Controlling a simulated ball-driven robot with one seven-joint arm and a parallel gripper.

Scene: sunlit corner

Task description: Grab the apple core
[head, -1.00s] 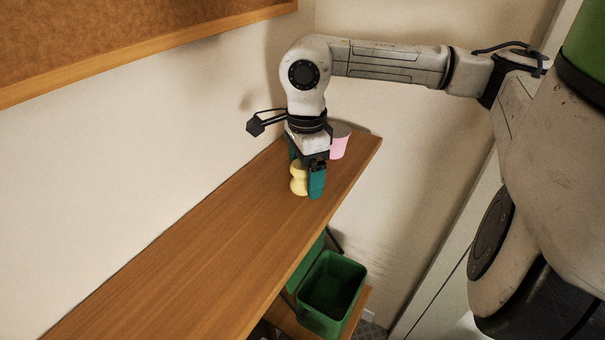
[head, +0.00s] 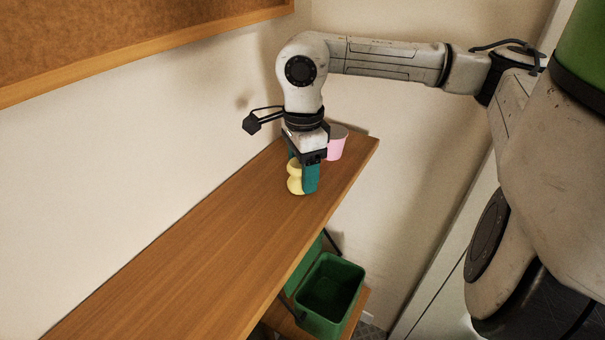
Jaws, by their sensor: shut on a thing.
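The apple core (head: 294,180) is pale yellow with a narrow waist and wider ends. It is upright over the wooden shelf top (head: 215,235), near its far end. My gripper (head: 303,177) points down with its teal fingers on either side of the core and is shut on it. The right finger covers part of the core, and the other finger is mostly hidden behind it. I cannot tell whether the core's bottom touches the wood.
A pink cup (head: 337,148) stands just behind my gripper at the shelf's far end. A green bin (head: 329,291) is lower down, beyond the shelf's right edge. A cork board (head: 120,40) hangs on the left wall. The near part of the shelf top is clear.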

